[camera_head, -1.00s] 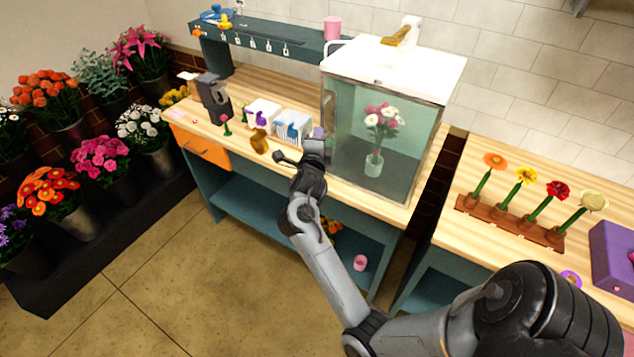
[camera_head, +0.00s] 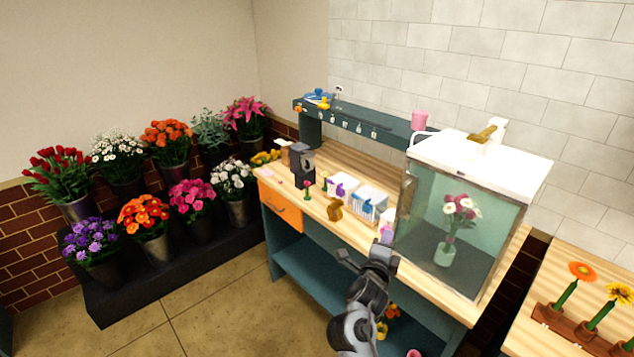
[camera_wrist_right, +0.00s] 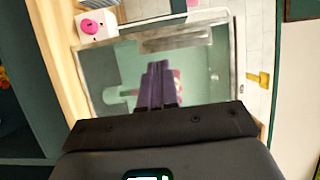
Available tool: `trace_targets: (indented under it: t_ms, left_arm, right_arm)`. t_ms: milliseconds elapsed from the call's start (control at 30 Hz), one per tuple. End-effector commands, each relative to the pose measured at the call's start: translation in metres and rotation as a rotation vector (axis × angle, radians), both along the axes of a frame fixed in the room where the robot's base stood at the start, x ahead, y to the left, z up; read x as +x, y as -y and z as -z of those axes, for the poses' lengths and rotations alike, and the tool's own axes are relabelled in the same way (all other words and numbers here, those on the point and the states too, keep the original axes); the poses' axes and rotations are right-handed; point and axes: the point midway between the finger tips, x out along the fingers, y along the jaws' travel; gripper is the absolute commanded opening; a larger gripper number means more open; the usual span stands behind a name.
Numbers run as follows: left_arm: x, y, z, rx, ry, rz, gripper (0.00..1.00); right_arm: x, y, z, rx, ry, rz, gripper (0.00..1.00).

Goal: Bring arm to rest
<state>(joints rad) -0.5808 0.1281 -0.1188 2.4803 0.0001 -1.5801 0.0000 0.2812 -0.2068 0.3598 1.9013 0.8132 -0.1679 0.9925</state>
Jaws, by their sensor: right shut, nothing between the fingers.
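My right arm comes up from the bottom of the head view. Its gripper (camera_head: 386,236) is in front of the bench, beside the lower left front corner of the glass case (camera_head: 418,225). In the right wrist view its purple fingers (camera_wrist_right: 155,86) are together with nothing between them. The glass case (camera_wrist_right: 110,78) fills the view behind them. I cannot tell the exact gap between fingers and glass. My left gripper is in neither view.
The glass case holds a small vase of flowers (camera_head: 461,207). White boxes (camera_head: 367,203), a brown object (camera_head: 335,210) and a dark device (camera_head: 301,164) stand on the bench. Potted flowers (camera_head: 145,218) fill the left. Open floor (camera_head: 225,300) lies before the bench.

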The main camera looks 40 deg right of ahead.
Motion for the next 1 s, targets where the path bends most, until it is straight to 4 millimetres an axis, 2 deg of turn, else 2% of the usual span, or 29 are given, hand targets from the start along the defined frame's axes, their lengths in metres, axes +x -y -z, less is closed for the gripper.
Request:
trace_targets:
  t_ms: [133, 267, 367, 433, 467, 567, 600, 633, 733, 800, 900, 1000]
  left_arm:
    - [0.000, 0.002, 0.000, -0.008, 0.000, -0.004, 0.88]
    - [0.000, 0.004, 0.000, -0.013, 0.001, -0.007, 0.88]
    - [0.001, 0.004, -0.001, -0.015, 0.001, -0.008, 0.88]
    - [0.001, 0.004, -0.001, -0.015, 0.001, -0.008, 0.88]
    - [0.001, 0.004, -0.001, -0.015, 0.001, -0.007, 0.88]
    - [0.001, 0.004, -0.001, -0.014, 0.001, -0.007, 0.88]
    - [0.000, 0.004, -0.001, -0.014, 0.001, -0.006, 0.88]
    - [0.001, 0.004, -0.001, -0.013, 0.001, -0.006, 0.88]
    - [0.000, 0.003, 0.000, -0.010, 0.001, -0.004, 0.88]
    - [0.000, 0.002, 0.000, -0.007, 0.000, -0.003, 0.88]
    - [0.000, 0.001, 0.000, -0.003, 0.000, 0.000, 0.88]
    - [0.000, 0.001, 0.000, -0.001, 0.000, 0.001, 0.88]
  right_arm:
    - [-0.011, 0.001, 0.022, -0.006, -0.052, 0.001, 0.00]
    - [-0.032, 0.002, 0.056, -0.045, -0.152, -0.014, 0.00]
    - [-0.048, -0.008, 0.072, -0.112, -0.230, -0.077, 0.00]
    - [-0.052, -0.027, 0.085, -0.147, -0.306, -0.186, 0.00]
    - [-0.053, -0.039, 0.092, -0.159, -0.354, -0.249, 0.00]
    - [-0.056, -0.094, 0.123, -0.200, -0.575, -0.511, 0.00]
    - [-0.061, -0.122, 0.138, -0.219, -0.682, -0.633, 0.00]
    - [-0.066, -0.142, 0.148, -0.236, -0.759, -0.720, 0.00]
    - [-0.092, -0.207, 0.175, -0.311, -1.008, -1.005, 0.00]
    - [-0.116, -0.249, 0.188, -0.384, -1.172, -1.200, 0.00]
    - [-0.151, -0.293, 0.196, -0.518, -1.374, -1.444, 0.00]
    - [-0.175, -0.318, 0.193, -0.662, -1.524, -1.624, 0.00]
